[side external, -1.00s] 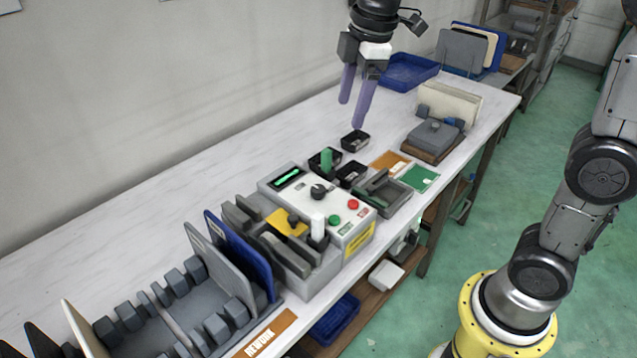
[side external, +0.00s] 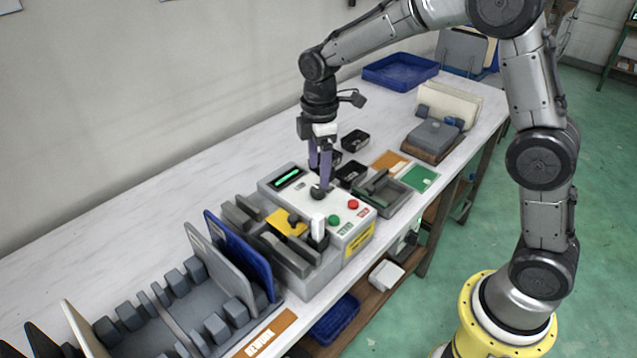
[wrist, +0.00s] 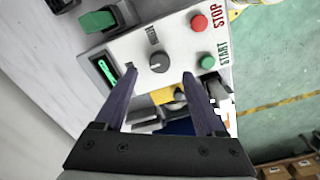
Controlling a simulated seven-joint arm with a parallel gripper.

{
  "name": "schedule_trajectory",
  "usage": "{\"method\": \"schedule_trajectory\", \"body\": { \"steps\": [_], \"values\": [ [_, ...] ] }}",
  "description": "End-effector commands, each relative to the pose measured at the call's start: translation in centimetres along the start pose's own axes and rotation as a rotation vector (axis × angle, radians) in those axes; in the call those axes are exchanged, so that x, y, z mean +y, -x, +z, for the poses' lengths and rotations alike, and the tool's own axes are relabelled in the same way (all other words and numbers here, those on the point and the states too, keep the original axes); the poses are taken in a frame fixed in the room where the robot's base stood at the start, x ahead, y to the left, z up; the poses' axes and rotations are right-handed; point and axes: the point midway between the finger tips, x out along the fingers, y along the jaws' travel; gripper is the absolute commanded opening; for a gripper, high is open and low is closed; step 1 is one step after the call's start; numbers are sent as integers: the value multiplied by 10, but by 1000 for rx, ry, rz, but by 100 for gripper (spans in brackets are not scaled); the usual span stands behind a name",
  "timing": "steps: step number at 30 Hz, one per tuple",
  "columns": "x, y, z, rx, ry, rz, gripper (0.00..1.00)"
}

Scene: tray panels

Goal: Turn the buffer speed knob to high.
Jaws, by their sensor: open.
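The speed knob, a dark round knob (side external: 318,193), stands on the white top of the buffer control box (side external: 345,212). In the wrist view the knob (wrist: 158,62) sits ahead of and roughly midway between my fingertips; small labels lie around it, too small to read surely. My gripper (side external: 319,177) points down just above the knob in the side view, with purple fingers. In the wrist view my gripper (wrist: 159,77) is open, its fingers apart on either side of the knob's line. I cannot tell whether either finger touches the knob.
A red stop button (wrist: 199,22) and green start button (wrist: 206,62) sit right of the knob. A lit green display (wrist: 107,70) is at its left. Black bins (side external: 354,140) stand behind the box. A yellow piece (side external: 287,222) and a blue panel (side external: 240,250) are at the left.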

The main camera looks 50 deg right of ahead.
Motion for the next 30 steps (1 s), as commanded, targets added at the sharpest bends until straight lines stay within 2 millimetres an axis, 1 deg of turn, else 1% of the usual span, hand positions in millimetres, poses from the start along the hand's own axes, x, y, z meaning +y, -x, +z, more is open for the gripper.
{"method": "schedule_trajectory", "body": {
  "steps": [1, 3, 6, 9, 13, 21, 23, 24, 26, 30],
  "values": [
    [0, -11, 0, -3, 0, -4, 72],
    [-1, -22, 1, -2, 0, -3, 72],
    [0, -35, 0, -2, 0, -3, 72],
    [0, -43, 0, -1, 0, -1, 72],
    [0, -49, 0, 0, 0, 0, 72],
    [0, -50, 0, 0, 0, 0, 72],
    [0, -49, 0, 0, 0, 1, 61],
    [0, -49, 0, 1, 0, 1, 54],
    [0, -49, 0, 1, 0, 1, 43],
    [0, -49, 0, 1, 0, 1, 18]
  ]
}}
